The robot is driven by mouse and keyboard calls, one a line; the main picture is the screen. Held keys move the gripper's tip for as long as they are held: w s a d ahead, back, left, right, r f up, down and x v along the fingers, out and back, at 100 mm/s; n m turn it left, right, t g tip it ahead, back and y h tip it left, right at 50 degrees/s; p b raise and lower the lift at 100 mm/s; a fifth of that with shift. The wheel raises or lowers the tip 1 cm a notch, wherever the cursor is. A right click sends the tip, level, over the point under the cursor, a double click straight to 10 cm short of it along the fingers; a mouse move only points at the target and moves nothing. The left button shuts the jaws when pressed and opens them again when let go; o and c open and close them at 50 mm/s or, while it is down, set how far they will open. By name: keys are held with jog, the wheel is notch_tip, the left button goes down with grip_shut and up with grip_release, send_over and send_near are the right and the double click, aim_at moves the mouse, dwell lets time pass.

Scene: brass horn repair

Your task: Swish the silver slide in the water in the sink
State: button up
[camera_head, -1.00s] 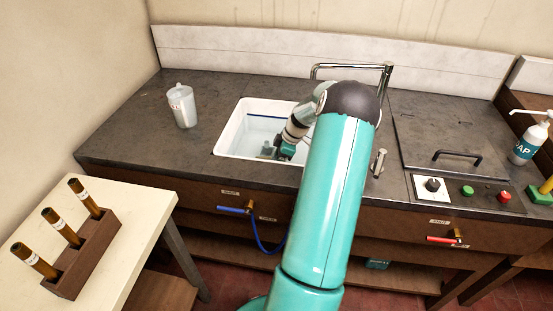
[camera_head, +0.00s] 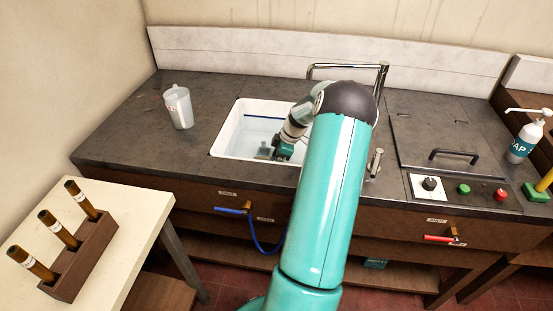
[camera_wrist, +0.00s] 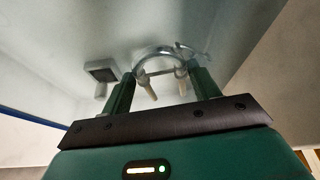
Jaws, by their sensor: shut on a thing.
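The white sink (camera_head: 228,137) is set into the dark counter and holds clear water. My gripper (camera_head: 268,153) reaches down into the sink, largely behind my own arm in the head view. In the wrist view my gripper (camera_wrist: 160,82) is shut on the silver slide (camera_wrist: 157,52), a U-shaped tube whose bow and two legs show between the fingers. The slide is over or in the water; I cannot tell how deep. A small grey square fitting (camera_wrist: 101,71) shows in the sink left of the slide.
A chrome tap (camera_head: 350,67) stands behind the sink. A clear jug (camera_head: 179,108) is on the counter to the left. A lidded panel (camera_head: 445,140), switches and a soap bottle (camera_head: 524,142) are to the right. A rack of brown tubes (camera_head: 80,255) stands on the near left table.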

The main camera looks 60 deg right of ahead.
jog(key=shift+w+a+f, duration=0.4)
jog(key=shift+w+a, duration=0.1)
jog(key=shift+w, duration=0.05)
jog(key=shift+w+r, duration=0.15)
jog(key=shift+w, duration=0.05)
jog(key=shift+r, duration=0.1)
notch_tip(320, 180, up, 22)
dwell(1.3)
